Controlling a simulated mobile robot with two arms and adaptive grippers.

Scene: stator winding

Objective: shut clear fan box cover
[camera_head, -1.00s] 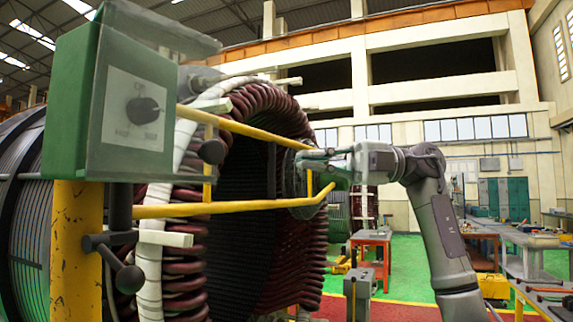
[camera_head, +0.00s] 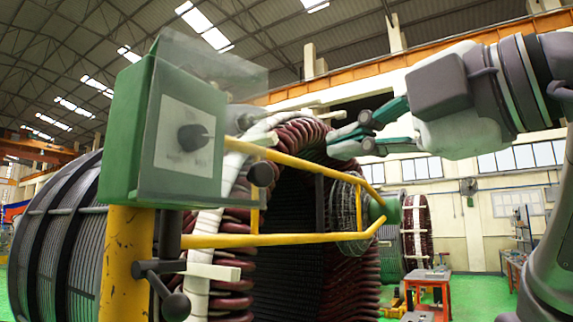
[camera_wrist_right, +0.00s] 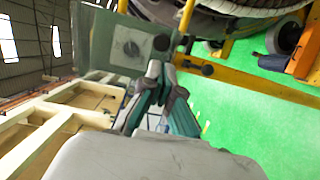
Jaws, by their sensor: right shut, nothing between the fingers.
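The fan box is a green control box (camera_head: 128,125) on a yellow post, with a grey dial plate and a dark knob facing right. Its clear cover (camera_head: 225,72) is a see-through panel standing out from the top of the box towards the right, raised off the dial face. My right gripper (camera_head: 342,138) is to the right of the box and cover, apart from them, with its green-grey fingers pointing left. It is shut and empty. In the right wrist view the box's dial plate (camera_wrist_right: 125,48) shows beyond the fingers (camera_wrist_right: 156,72). My left gripper is not in view.
Yellow rails (camera_head: 300,240) run right from the post, below my right gripper. Behind them is the large stator with dark red coils (camera_head: 305,135). An orange work table (camera_head: 428,285) stands farther back on the green floor. The space between gripper and cover looks clear.

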